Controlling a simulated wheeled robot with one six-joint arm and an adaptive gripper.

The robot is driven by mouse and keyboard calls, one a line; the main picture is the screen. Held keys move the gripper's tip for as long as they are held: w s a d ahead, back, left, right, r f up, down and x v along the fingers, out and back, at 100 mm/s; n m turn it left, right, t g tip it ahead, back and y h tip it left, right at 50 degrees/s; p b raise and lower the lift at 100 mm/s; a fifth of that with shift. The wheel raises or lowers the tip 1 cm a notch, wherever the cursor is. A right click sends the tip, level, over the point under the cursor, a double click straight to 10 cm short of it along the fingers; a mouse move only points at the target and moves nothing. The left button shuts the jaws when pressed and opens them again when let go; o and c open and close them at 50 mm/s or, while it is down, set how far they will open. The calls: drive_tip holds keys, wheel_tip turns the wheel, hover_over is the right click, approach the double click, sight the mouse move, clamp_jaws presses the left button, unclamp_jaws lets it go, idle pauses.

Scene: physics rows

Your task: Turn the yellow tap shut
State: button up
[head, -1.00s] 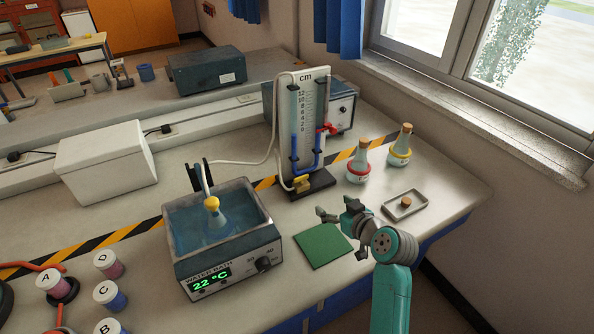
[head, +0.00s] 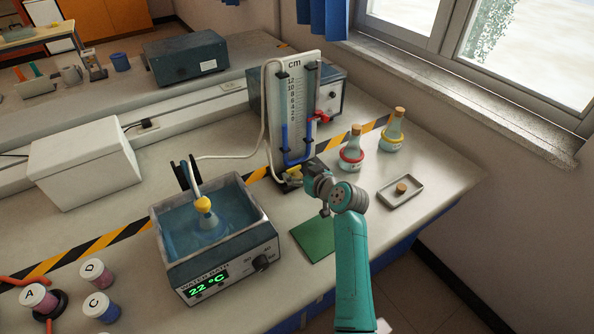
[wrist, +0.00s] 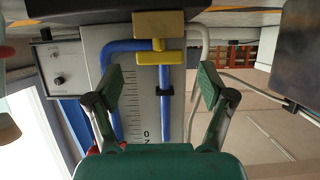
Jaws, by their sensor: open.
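The yellow tap (head: 294,178) sits low at the foot of the manometer (head: 292,100), partly hidden behind my gripper (head: 304,188) in the head view. In the wrist view the yellow tap (wrist: 161,57) shows a crossbar and a block joined by a short stem, beside the blue tube. My gripper (wrist: 164,84) is open, with one green-padded finger on each side of the tap's line. The tap is ahead of the fingertips and nothing is between the pads. I cannot tell whether the fingers touch it.
Two corked flasks, red-ringed (head: 351,155) and yellow-ringed (head: 394,135), stand to the right near a small tray (head: 417,183). A green mat (head: 312,238) lies under my arm. A white hose runs behind the tap.

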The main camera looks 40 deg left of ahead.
drive_tip(key=shift+x, duration=0.9)
drive_tip(key=c, duration=1.2)
drive_tip(key=shift+o, duration=0.2)
drive_tip(key=shift+s+m+t, duration=0.1)
drive_tip(key=shift+m+t, duration=0.2)
drive_tip(key=shift+s+a+m+t+h, duration=0.1)
drive_tip(key=shift+m+t+h, duration=0.3)
drive_tip(key=shift+m+t, duration=0.2)
drive_tip(key=shift+s+a+m+t+h, duration=0.1)
drive_tip(key=shift+m+t+h, duration=0.3)
drive_tip(key=shift+m+t, duration=0.15)
drive_tip(key=shift+s+a+m+t+h, duration=0.1)
drive_tip(key=shift+m+t+h, duration=1)
drive_tip(key=shift+m+t, duration=0.2)
drive_tip(key=shift+m+h, duration=0.35)
drive_tip(key=shift+h, duration=0.05)
